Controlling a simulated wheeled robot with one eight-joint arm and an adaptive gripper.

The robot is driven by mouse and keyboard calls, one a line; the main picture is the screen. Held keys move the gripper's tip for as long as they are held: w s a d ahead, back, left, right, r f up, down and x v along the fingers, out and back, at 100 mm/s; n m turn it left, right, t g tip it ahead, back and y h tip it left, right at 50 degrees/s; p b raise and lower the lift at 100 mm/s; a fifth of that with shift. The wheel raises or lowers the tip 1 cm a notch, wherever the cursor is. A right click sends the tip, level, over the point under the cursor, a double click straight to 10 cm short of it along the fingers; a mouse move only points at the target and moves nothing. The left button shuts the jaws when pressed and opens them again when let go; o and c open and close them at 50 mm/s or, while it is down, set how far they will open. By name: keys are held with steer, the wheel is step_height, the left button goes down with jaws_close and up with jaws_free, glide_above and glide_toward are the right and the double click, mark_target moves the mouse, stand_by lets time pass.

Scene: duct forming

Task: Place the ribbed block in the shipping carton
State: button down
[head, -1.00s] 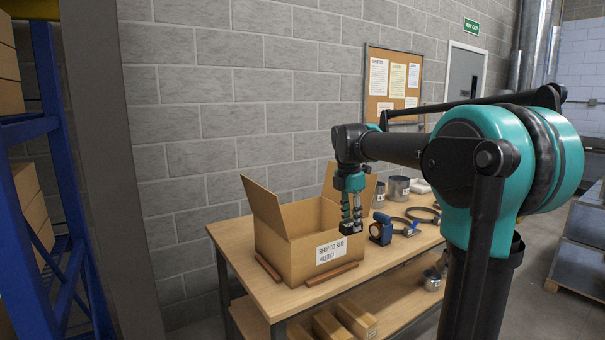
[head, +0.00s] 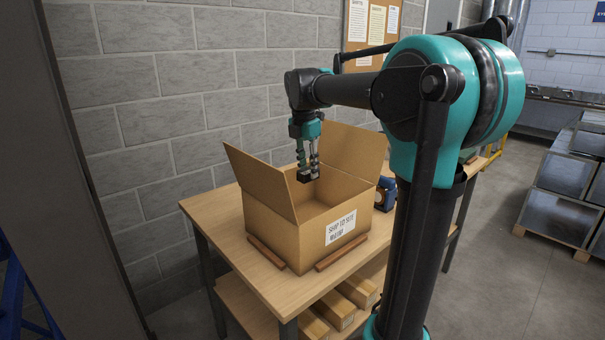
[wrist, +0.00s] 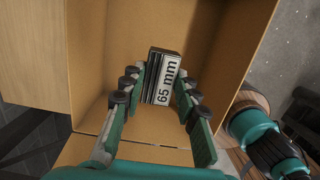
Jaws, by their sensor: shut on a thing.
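The ribbed block (wrist: 163,78) is a dark block with a white label reading "65 mm". My gripper (wrist: 156,84) is shut on it. In the head view, my gripper (head: 308,172) points down over the open shipping carton (head: 298,232), with the block (head: 307,175) at its fingertips. The block is at about the height of the carton's raised flaps, over the opening. The carton's label reads "SHIP TO SITE". In the wrist view, the carton's brown inner walls (wrist: 90,70) surround the block.
The carton stands on a wooden workbench (head: 215,215) between reddish-brown strips (head: 342,252). Its flaps (head: 258,180) stand up at the left and back. A blue tool (head: 385,194) sits just right of it. Boxes (head: 335,308) lie on the lower shelf.

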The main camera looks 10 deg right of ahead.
step_height(320, 180, down, 19)
steer(key=shift+r, duration=0.2)
stand_by(0.4)
steer(key=c, duration=1.1)
jaws_free()
steer(key=shift+f, duration=0.1)
steer(key=shift+c, duration=0.2)
step_height(320, 180, up, 12)
steer(key=a, duration=0.1)
steer(key=shift+s, duration=0.45)
